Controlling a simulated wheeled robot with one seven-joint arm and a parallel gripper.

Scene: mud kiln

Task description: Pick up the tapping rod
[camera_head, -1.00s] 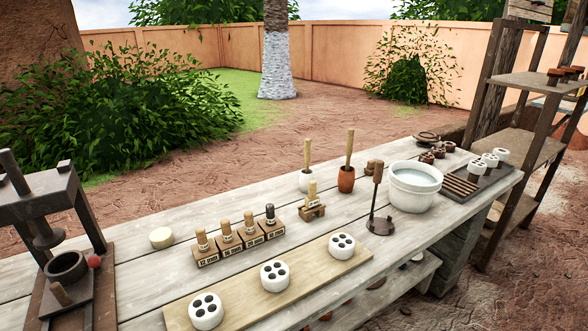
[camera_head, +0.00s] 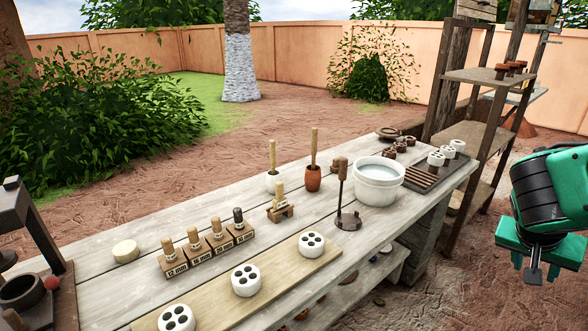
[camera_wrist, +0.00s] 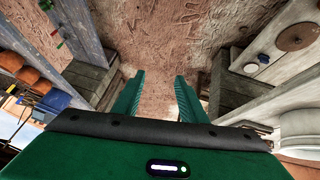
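An upright dark rod with a brown wooden top (camera_head: 342,183) stands on a round dark base (camera_head: 348,221) on the workbench, left of the white bucket; I cannot be sure it is the tapping rod. Other rod-like tools nearby are a wooden handle (camera_head: 272,155) in a white cup, a wooden handle (camera_head: 314,147) in a reddish cup, and a light-handled tool (camera_head: 280,195) on a small wooden rest. My gripper (camera_head: 534,272) is off the bench at the right, well apart from these tools. In the wrist view its two green fingers (camera_wrist: 157,98) are apart with nothing between them.
The workbench (camera_head: 110,285) holds a white bucket (camera_head: 377,182), a board (camera_head: 290,268) with white holed pieces, several labelled stamps (camera_head: 205,252) and a press (camera_head: 30,225) at left. A wooden shelf (camera_head: 485,77) stands behind at right. Bare ground lies under my gripper.

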